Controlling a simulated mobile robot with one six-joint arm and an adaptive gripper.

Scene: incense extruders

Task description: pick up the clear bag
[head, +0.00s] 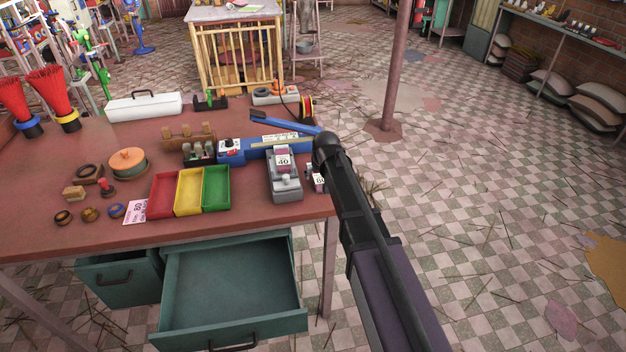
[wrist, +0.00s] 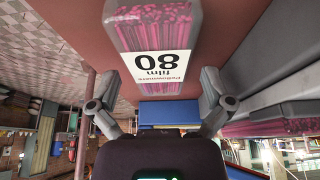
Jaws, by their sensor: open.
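The clear bag (wrist: 160,75) fills the top middle of the wrist view, which is upside down. It holds pink sticks and has a white label reading 80 film. In the head view it shows as a small labelled pack (head: 318,180) at the table's right edge, partly covered by my arm. My gripper (wrist: 159,82) is open, with one finger on each side of the bag in the wrist view. I cannot tell whether either finger touches it. In the head view my arm hides the gripper.
A grey device (head: 285,188) with a pack labelled 40 stands just left of the bag. Red (head: 163,195), yellow (head: 188,192) and green (head: 216,188) trays lie further left. A green drawer (head: 230,290) hangs open below the table.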

